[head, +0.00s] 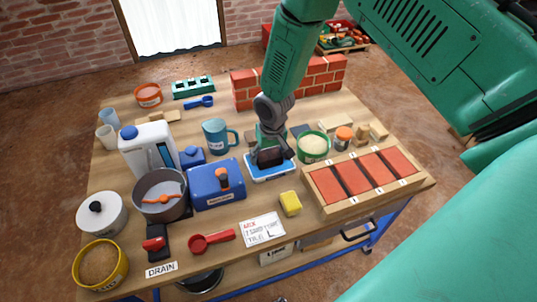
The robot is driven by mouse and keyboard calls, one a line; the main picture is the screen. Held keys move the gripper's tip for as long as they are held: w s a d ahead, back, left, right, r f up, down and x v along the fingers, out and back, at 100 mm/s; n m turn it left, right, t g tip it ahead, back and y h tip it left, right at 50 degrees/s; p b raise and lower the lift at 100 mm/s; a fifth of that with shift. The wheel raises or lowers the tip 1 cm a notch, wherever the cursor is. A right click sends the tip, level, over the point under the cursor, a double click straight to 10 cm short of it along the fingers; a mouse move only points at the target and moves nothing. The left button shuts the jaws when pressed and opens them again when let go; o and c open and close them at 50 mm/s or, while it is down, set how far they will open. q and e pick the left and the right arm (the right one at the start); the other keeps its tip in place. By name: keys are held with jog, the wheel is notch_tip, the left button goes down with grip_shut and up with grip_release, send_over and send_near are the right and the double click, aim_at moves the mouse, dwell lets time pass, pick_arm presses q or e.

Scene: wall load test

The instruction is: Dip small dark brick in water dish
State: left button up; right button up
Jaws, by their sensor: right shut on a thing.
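My right gripper (271,149) comes down from the top of the head view and is shut on a small dark brick (270,158). The brick is at the shallow blue-and-white water dish (273,179), near the middle of the table. The fingers hide part of the brick and the back of the dish. I cannot tell whether the brick touches the water. My left gripper is not in view.
A blue box (217,190) stands left of the dish and a blue mug (216,138) behind it. A yellow sponge (290,203) lies in front. A green-rimmed bowl (313,147) and a wooden tray of red bricks (318,188) are to the right. A brick wall (322,72) stands behind.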

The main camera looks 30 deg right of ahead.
jog(key=shift+f, duration=0.45)
dwell(0.8)
dwell(0.5)
jog(key=o, duration=1.1)
jog(key=shift+r, duration=0.1)
jog(key=shift+r, duration=0.3)
notch_tip(320, 180, up, 11)
jog(key=s, duration=0.1)
jog(key=shift+s, duration=0.2)
